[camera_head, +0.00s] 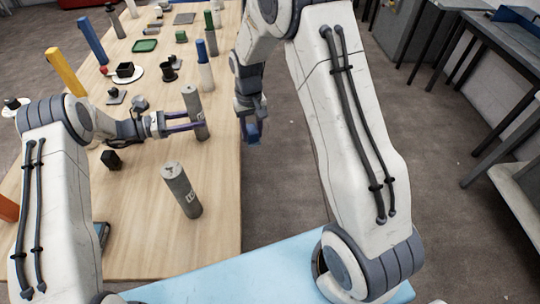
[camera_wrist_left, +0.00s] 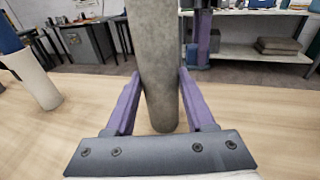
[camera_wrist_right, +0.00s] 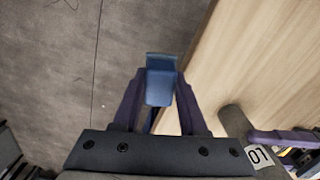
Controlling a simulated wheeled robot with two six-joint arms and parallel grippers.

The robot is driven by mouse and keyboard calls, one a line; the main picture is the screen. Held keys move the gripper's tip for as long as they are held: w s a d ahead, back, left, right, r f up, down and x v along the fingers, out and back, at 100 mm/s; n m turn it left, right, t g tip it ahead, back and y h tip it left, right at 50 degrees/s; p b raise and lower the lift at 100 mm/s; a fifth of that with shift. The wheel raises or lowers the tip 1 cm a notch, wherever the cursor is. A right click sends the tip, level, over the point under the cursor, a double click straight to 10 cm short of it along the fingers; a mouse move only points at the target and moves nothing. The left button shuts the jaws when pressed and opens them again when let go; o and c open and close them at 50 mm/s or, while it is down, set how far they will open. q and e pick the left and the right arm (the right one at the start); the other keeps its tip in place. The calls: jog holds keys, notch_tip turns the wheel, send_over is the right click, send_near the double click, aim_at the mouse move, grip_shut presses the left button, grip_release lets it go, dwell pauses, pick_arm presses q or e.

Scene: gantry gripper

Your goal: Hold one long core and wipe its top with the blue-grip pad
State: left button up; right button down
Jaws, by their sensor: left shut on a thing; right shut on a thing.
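My left gripper (camera_head: 186,125) is shut on a long grey core (camera_head: 194,108) standing upright near the table's right edge. In the left wrist view the core (camera_wrist_left: 160,60) rises between the two purple fingers (camera_wrist_left: 158,108). My right gripper (camera_head: 250,128) is shut on the blue-grip pad (camera_head: 253,134), just beyond the table's right edge, right of the held core and apart from it. The blue grip (camera_wrist_right: 160,85) shows between the fingers in the right wrist view; the pad's underside is hidden. A second long grey core (camera_head: 181,188) with a label stands nearer the front.
The wooden table (camera_head: 140,235) holds a white post with blue top (camera_head: 204,65), a yellow block (camera_head: 66,72), a black cube (camera_head: 111,159), a dark cup (camera_head: 168,70) and a green tray (camera_head: 144,46). Open floor (camera_head: 280,190) lies right of the table.

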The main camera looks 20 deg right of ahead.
jog(key=w+a+r, duration=0.3)
jog(key=a+r, duration=0.5)
jog(key=r, duration=0.5)
jog(key=w+a+r, duration=0.3)
jog(key=a+r, duration=0.4)
jog(key=r, duration=0.5)
jog(key=f, duration=0.2)
jog(key=w+f, duration=0.1)
jog(key=f, duration=0.4)
jog(key=shift+w+d+f, duration=0.15)
jog(key=shift+d+f, duration=0.05)
jog(key=shift+f, duration=0.2)
jog(key=w, duration=0.1)
jog(key=w+d, duration=0.1)
jog(key=shift+w, duration=0.3)
jog(key=shift+s+a, duration=0.85)
jog(key=shift+s, duration=1.55)
notch_tip(320, 180, up, 8)
jog(key=shift+w+r, duration=0.15)
jog(key=shift+w, duration=0.05)
